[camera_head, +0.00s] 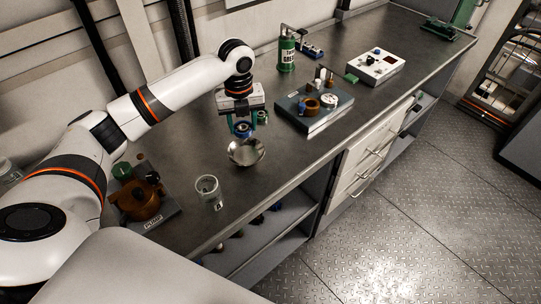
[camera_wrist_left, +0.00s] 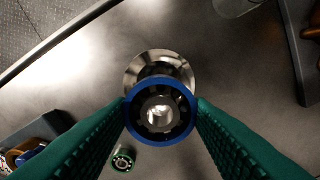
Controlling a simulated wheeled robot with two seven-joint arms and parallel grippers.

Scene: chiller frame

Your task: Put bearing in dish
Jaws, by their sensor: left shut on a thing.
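The bearing (camera_head: 242,128) has a blue outer ring and is held between the green fingers of my left gripper (camera_head: 241,131). The wrist view shows the blue-ringed bearing (camera_wrist_left: 161,84) gripped on both sides. Below it, the round metal dish (camera_head: 246,153) stands on the dark bench. The dish (camera_wrist_left: 160,60) also shows in the wrist view, partly hidden behind the bearing. The bearing is above the dish, toward its far side, and looks clear of it. The visible part of the dish looks empty. My right gripper is not in view.
A green-ringed part (camera_head: 263,117) lies on the bench behind the dish. A clear beaker (camera_head: 207,188) and a pump unit (camera_head: 141,199) stand nearer. A grey plate with fittings (camera_head: 315,108), a green bottle (camera_head: 287,54) and a white control box (camera_head: 376,67) stand farther right.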

